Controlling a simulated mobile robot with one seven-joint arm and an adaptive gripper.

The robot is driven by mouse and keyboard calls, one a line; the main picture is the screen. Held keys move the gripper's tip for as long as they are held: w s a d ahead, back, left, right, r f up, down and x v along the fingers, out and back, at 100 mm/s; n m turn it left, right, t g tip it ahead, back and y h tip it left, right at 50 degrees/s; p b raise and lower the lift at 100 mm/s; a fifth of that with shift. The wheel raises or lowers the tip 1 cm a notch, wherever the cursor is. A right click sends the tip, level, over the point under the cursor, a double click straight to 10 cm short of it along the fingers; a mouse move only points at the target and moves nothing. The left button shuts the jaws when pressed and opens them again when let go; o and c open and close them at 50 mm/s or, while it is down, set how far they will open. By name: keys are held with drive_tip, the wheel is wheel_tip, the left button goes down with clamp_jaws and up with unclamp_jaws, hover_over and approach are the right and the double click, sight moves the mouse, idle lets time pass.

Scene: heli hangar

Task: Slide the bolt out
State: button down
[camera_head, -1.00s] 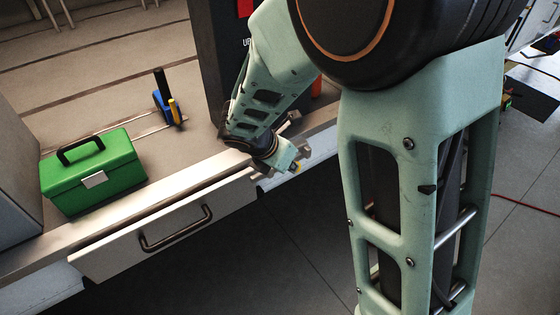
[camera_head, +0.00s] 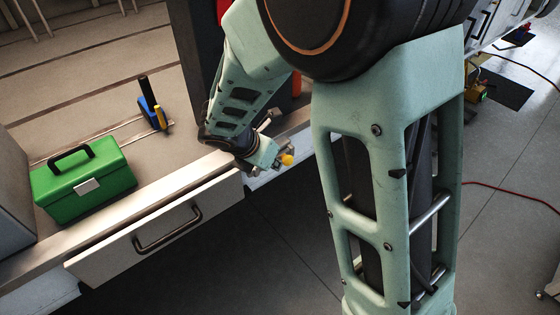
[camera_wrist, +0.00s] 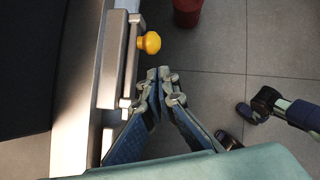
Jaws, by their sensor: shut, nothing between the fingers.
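The bolt shows as a round yellow knob (camera_wrist: 149,43) on a metal slide fixed along the bench edge (camera_wrist: 112,60) in the wrist view. In the head view the knob (camera_head: 288,159) shows just beyond my gripper (camera_head: 277,158). In the wrist view my gripper (camera_wrist: 159,77) is shut and empty. Its fingertips lie just below and slightly right of the knob in the picture and look apart from it. Part of the slide is hidden behind the knob and the left finger.
A green toolbox (camera_head: 84,182) and a blue-and-yellow tool (camera_head: 152,110) rest on the bench (camera_head: 95,118). A drawer with a dark handle (camera_head: 167,230) sticks out below its edge. A red container (camera_wrist: 187,12) stands beyond the bolt.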

drive_tip(key=v, duration=0.9)
drive_tip(key=shift+r+p, duration=0.2)
drive_tip(key=shift+p, duration=0.15)
drive_tip(key=shift+w, duration=0.1)
